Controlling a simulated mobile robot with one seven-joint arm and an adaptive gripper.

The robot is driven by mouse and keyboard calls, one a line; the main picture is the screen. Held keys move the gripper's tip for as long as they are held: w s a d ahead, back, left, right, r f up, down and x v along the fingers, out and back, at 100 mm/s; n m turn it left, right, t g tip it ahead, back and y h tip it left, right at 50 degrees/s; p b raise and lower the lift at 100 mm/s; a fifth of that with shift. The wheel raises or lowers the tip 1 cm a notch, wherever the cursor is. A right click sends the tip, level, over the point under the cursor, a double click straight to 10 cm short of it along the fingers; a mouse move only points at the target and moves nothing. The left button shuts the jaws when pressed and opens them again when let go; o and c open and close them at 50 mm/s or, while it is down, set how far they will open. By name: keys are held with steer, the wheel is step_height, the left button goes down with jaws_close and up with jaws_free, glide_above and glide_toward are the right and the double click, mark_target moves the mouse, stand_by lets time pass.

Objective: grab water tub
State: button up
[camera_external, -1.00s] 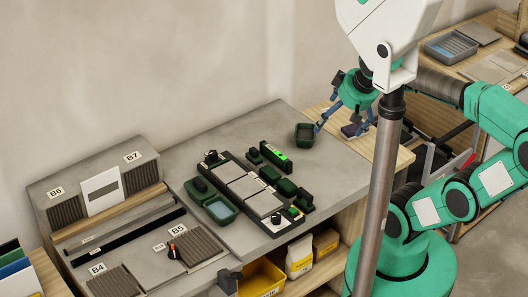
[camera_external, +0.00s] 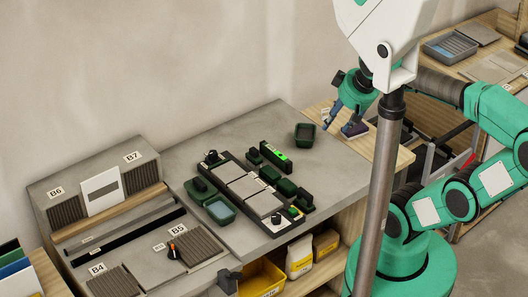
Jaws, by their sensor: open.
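The water tub (camera_external: 221,209) is a small dark green tub with pale blue water in it. It stands upright on the grey worktop, left of the tile row. My gripper (camera_external: 338,124) is open and well away from it, up and to the right, above the worktop's right end. A second green tub (camera_external: 305,134) with a dark inside stands just left of my gripper, apart from it. A dark purple block (camera_external: 354,129) is close by my right fingertip; I cannot tell whether they touch.
A dark tray with grey tiles (camera_external: 243,187) lies right of the water tub. Green-black tools and a level with a bright green display (camera_external: 276,156) surround it. Label racks (camera_external: 132,172) stand at the left. The worktop (camera_external: 240,128) is clear along the back.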

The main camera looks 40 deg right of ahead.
steer(key=shift+c, duration=1.3)
steer(key=w+a+f+t+y, duration=0.3)
steer(key=w+a+f, duration=1.25)
steer(key=a, duration=0.25)
steer(key=f+t, duration=0.1)
steer(key=f, duration=0.5)
steer(key=s+a+f+t+h, duration=0.1)
steer(key=f+t, duration=0.1)
steer(key=f, duration=0.3)
steer(key=s+f+m+t+h+b, duration=0.1)
steer(key=f+t, duration=0.1)
steer(key=f, duration=0.4)
steer(key=shift+a+f, duration=0.25)
steer(key=shift+f, duration=0.1)
